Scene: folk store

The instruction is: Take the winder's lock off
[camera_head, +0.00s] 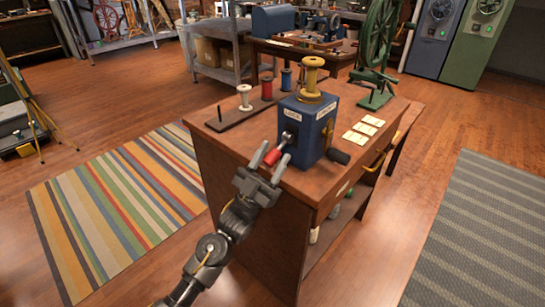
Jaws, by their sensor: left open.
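The blue winder (308,127) stands on the wooden table, with a yellow spool (312,78) upright on its top. A lever with a red grip (272,157) sticks out of its left face, below a small label that seems to read LOCK. My left gripper (273,152) is open at this lever, with one finger on each side of the red grip. I cannot tell whether the fingers touch it. A black knob (339,156) sticks out of the winder's right face. My right gripper is not in view.
A dark rack (222,122) with white, red and blue spools stands behind the winder. Several cards (363,130) and a green spinning wheel (376,60) are to the right.

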